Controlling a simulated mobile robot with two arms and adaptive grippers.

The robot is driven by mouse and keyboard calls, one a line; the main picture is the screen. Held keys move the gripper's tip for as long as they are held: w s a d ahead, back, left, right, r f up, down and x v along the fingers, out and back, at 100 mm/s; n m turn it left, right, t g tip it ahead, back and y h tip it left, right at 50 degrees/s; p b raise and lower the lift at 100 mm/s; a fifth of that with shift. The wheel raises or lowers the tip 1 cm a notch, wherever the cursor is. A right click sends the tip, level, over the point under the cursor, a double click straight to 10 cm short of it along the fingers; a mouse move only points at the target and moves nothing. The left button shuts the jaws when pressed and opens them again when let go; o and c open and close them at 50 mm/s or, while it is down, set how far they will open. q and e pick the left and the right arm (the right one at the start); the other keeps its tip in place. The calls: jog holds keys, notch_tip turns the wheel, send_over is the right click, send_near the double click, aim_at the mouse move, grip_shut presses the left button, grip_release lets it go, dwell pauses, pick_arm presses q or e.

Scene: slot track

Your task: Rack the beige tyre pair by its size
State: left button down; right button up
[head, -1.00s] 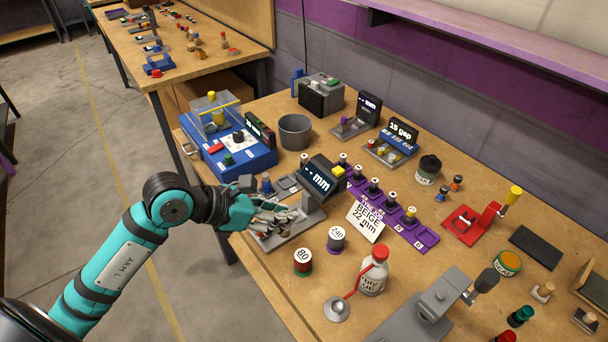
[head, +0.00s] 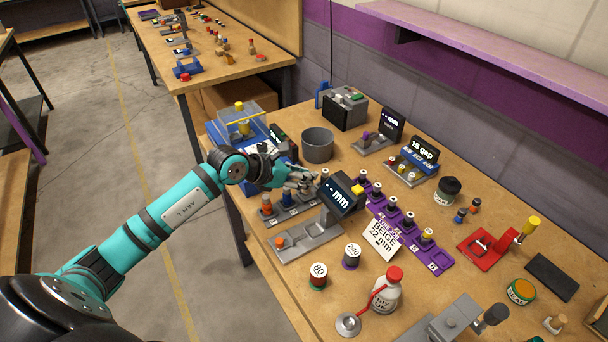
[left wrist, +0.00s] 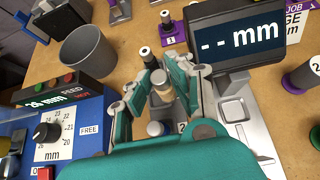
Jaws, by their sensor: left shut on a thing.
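My left gripper (head: 302,183) is shut on a beige piece (left wrist: 163,88), seen between its fingers in the left wrist view; in the head view the fingers hide most of it. The gripper is behind the grey gauge with the "-- mm" display (head: 340,191) and near a grey holder (head: 302,211), which carries an orange-topped piece (head: 266,205) and a blue piece (head: 286,197). The purple numbered rack (head: 437,262) holds several dark pieces with white tops. A card (head: 381,238) reads "BEIGE 22 mm". My right gripper is out of view.
A blue machine with a dial (left wrist: 48,131) and a grey bucket (head: 318,145) stand left of and behind the gripper. Spools marked 80 (head: 318,275) and 240 (head: 351,256) and a red-capped bottle (head: 386,290) stand at the front.

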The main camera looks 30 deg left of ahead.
pick_arm(q)
jog(key=w+f, duration=0.1)
jog(key=w+a+f+p, duration=0.1)
jog(key=f, duration=0.1)
jog(key=shift+w+a+f, duration=0.1)
jog(key=shift+w+f, duration=0.15)
jog(key=shift+f, duration=0.15)
jog(key=shift+f, duration=0.1)
jog(key=shift+f, duration=0.15)
jog(key=c, duration=1.2)
grip_release()
